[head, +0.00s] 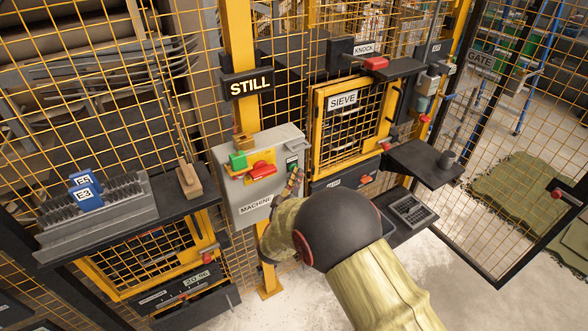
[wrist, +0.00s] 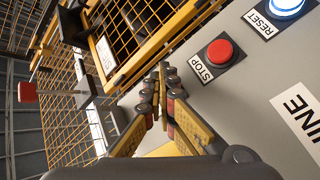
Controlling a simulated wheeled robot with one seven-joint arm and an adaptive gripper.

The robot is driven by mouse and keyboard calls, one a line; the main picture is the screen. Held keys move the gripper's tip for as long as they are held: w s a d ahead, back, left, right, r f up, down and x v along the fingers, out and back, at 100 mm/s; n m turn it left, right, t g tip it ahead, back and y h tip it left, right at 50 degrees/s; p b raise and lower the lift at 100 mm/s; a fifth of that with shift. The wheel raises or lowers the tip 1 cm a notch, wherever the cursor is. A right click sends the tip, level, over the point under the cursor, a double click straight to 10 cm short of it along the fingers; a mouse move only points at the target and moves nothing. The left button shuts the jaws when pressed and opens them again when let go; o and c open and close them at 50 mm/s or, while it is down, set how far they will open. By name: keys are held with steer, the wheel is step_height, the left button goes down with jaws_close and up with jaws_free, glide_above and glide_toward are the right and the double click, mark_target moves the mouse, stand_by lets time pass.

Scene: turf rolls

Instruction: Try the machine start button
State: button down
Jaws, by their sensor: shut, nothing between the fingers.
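The grey machine box (head: 240,190) is mounted on a yellow post, with a MACHINE label at its lower edge. I cannot tell which part is the start button. My gripper (head: 294,175) is at the box's right side, fingers together and empty. In the wrist view the fingertips (wrist: 164,72) are left of a red STOP button (wrist: 220,52), apart from it in the picture. A lit blue-white RESET button (wrist: 286,6) is at the top right. My arm hides the box's lower right.
A lit STILL sign (head: 249,84) hangs above the box. A yellow-framed SIEVE door (head: 348,125) and black shelf (head: 425,162) stand right of it. A black shelf (head: 180,200) with blue E3 and E5 tags is at left. Yellow mesh fencing surrounds the place.

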steer(key=shift+s+d+r, duration=0.1)
steer(key=shift+s+d, duration=0.4)
steer(key=shift+s, duration=0.2)
stand_by(0.3)
steer(key=s+d, duration=0.1)
steer(key=s+d+p, duration=0.1)
steer(key=s, duration=0.2)
steer(key=shift+s+d, duration=0.1)
steer(key=shift+d, duration=0.3)
stand_by(0.6)
